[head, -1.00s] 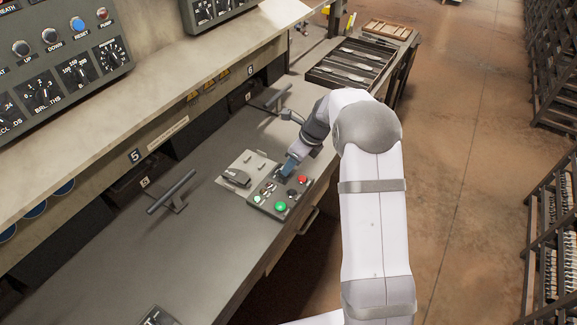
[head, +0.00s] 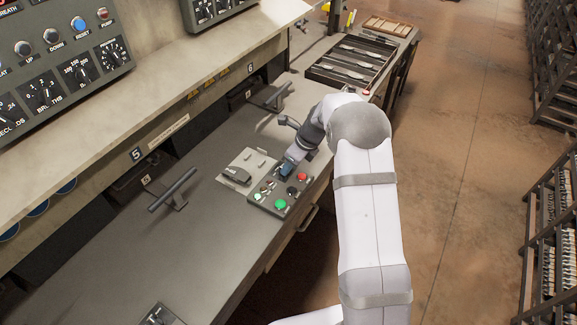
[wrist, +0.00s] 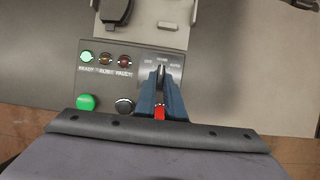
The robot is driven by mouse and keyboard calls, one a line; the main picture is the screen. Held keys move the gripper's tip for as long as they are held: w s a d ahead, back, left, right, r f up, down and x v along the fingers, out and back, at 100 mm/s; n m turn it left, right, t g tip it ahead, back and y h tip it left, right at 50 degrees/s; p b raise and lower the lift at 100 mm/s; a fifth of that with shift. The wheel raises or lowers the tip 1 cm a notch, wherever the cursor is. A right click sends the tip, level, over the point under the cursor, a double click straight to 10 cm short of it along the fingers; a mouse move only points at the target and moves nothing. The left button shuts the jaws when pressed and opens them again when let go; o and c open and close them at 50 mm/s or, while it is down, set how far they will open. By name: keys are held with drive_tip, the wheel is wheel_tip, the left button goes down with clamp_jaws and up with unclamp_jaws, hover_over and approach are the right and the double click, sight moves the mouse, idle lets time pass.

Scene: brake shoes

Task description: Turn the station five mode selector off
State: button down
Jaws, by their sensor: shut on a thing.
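The station five control box (head: 265,203) sits on the bench near its front edge. It also shows in the wrist view (wrist: 100,73). My gripper (head: 287,170) is over the box's far part, pointing down. In the wrist view its two blue fingers (wrist: 161,88) are shut on the mode selector (wrist: 161,70), a small knob below a row of blurred position labels. The fingers hide most of the knob, so its exact angle is hard to tell. A red button (wrist: 159,112) shows between the fingers.
A green button (wrist: 86,102), a dark button (wrist: 124,105) and three indicator lamps (wrist: 104,59) are left of the fingers. A grey plate with a dark pedal-like part (head: 236,175) adjoins the box. A bar handle (head: 172,190) stands left on the bench. Trays (head: 348,65) lie beyond.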

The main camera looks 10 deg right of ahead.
drive_tip(key=n, duration=0.1)
drive_tip(key=n+g, duration=0.1)
drive_tip(key=n, duration=0.1)
drive_tip(key=n+y, duration=0.1)
drive_tip(key=n, duration=0.1)
drive_tip(key=shift+w+d+g, duration=0.25)
drive_tip(key=shift+w+g, duration=0.05)
drive_tip(key=shift+w, duration=0.05)
drive_tip(key=shift+w+n+g, duration=0.15)
drive_tip(key=shift+n+g, duration=0.45)
drive_tip(key=shift+n, duration=0.9)
drive_tip(key=c, duration=1.8)
unclamp_jaws()
drive_tip(key=shift+c, duration=0.2)
